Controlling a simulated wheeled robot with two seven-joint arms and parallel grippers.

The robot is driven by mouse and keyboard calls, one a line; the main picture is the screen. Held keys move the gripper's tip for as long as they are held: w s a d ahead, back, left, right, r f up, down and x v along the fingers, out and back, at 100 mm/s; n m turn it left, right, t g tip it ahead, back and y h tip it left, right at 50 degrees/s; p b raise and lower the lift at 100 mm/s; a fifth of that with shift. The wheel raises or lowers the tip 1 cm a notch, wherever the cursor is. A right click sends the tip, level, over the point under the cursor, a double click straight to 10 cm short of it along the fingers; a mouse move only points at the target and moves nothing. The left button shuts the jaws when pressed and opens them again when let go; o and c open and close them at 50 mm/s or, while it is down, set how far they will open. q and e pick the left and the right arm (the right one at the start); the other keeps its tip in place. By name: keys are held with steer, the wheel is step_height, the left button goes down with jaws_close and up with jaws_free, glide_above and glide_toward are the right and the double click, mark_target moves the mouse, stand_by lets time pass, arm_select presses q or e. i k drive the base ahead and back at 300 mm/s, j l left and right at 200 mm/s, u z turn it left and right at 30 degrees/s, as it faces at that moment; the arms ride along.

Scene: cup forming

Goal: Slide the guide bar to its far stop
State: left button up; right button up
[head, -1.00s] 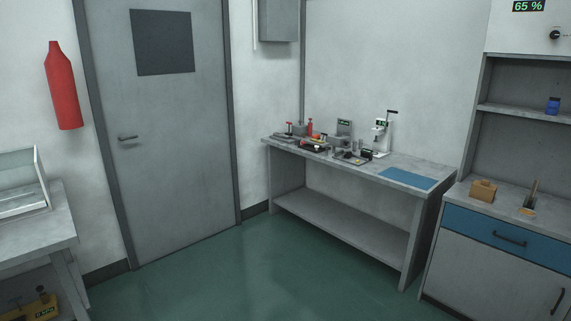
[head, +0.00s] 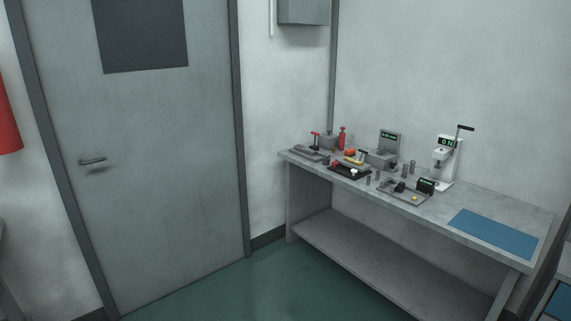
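A grey workbench (head: 480,195) stands against the wall at the right. Several small fixtures sit on it. A black-based fixture with a yellow part and a white knob (head: 350,170) is left of its middle. A low grey tray-like fixture (head: 402,192) with a black display block (head: 427,187) is in front. A white press (head: 447,160) with a black lever and display stands to the right. I cannot tell which part is the guide bar at this size. Neither of my grippers is in view.
A grey box with a display (head: 385,155), a red bottle (head: 342,138) and several upright springs share the bench. A blue mat (head: 492,232) lies at its right end. A closed door (head: 170,170) is at the left. The green floor (head: 240,290) before the bench is clear.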

mark_target(312, 152)
steer(key=i+z, duration=0.1)
steer(key=i, duration=0.6)
steer(key=i+j, duration=0.15)
steer(key=i, duration=0.55)
steer(key=i+z, duration=0.15)
steer(key=i, duration=0.5)
steer(key=j, duration=0.1)
